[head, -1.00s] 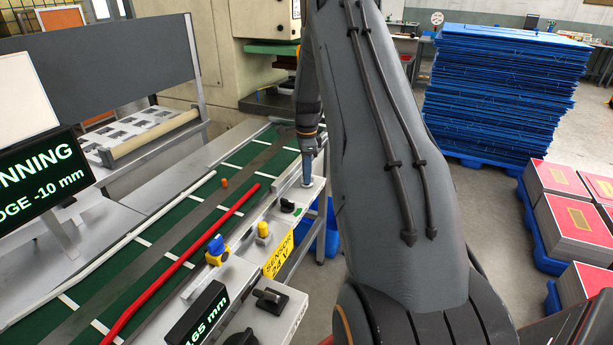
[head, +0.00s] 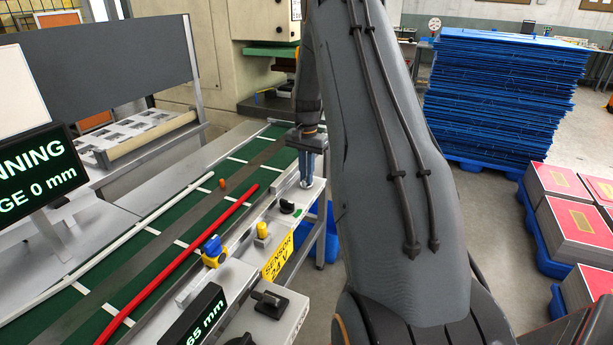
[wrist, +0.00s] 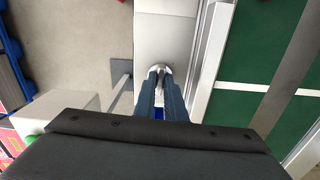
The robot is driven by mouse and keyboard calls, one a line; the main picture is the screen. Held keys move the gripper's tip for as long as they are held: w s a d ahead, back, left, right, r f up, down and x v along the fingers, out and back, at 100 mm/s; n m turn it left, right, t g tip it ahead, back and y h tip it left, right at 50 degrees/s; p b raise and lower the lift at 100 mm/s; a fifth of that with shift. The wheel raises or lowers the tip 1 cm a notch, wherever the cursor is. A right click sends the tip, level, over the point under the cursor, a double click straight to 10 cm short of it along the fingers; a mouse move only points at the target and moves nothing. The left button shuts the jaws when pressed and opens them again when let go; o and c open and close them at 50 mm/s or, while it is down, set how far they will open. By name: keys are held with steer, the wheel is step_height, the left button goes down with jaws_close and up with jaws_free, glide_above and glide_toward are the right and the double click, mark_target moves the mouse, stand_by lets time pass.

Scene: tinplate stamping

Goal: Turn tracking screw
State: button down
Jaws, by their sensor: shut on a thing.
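My gripper (head: 306,180) points down at the far end of the grey rail beside the green conveyor belt (head: 150,231). It is shut on the tracking screw (head: 306,184), a small pale metal head on top of the rail. In the wrist view my blue-grey fingers (wrist: 160,74) stand either side of the screw (wrist: 157,69), whose pale metal shows between and just past the tips. Most of the screw is hidden by the fingers. The dark display (head: 40,175) at left reads "NNING" and "GE 0 mm", its left part cut off.
On the near rail are a black knob (head: 287,207), a yellow button (head: 262,229), a blue-and-yellow sensor (head: 213,250) and a yellow "SENSOR 24 V" label (head: 277,256). A red strip (head: 180,262) runs along the belt. Blue stacked sheets (head: 505,95) stand at back right.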

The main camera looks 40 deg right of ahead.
steer(key=shift+n, duration=1.2)
steer(key=c, duration=1.8)
jaws_free()
steer(key=shift+r+b, duration=1.25)
steer(key=shift+r, duration=2.7)
